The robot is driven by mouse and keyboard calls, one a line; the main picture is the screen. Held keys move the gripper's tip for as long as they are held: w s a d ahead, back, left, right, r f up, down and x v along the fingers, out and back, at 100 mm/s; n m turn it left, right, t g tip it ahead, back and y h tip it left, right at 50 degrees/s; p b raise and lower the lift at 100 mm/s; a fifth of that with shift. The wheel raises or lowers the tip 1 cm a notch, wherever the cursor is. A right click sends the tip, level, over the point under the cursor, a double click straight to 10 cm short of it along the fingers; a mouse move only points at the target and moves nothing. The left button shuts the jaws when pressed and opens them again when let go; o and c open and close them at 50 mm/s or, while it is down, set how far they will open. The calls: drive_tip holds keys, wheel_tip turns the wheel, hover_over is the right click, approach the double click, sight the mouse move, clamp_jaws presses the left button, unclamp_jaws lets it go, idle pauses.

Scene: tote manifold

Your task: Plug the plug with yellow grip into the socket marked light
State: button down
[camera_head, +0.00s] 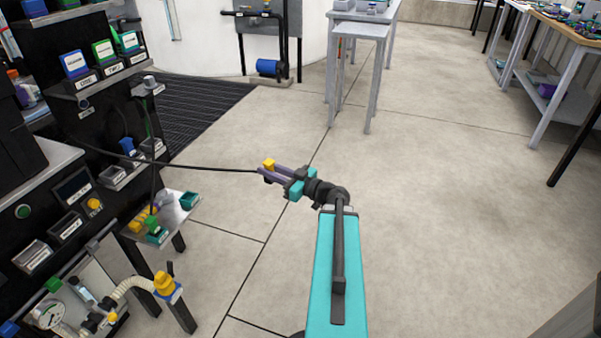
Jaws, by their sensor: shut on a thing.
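A plug with a yellow grip (268,164) is held in the air in the middle of the view, over the floor. A thin black cable (210,168) runs from it leftward to the dark rack. My gripper (273,174) is shut on the plug, its purple fingers on either side of it. I cannot make out the plug's front end. The rack (52,140) at the left carries several panels and fittings with small labels. I cannot read any of them as "light", so I cannot tell which socket is so marked.
A small shelf (165,243) at the rack's front holds yellow, green and grey pieces. A gauge (48,315) and a ribbed hose (130,284) are at the lower left. A grey table (358,32) stands at the back. The floor between is free.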

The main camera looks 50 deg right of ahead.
drive_tip(key=w+a+r+n+g+y, duration=0.2)
drive_tip(key=a+r+n+y, duration=0.1)
drive_tip(key=a, duration=1)
drive_tip(key=w+a+r+n+g+y, duration=0.3)
drive_tip(key=a+y, duration=0.1)
drive_tip(key=a, duration=0.8)
drive_tip(key=w+a+r+n+g+y, duration=0.2)
drive_tip(key=w+a+r+y, duration=0.1)
drive_tip(key=a, duration=1)
drive_tip(key=shift+a+n+y, duration=0.35)
drive_tip(key=shift+n+y, duration=0.05)
drive_tip(key=shift+y, duration=0.3)
drive_tip(key=shift+f, duration=0.1)
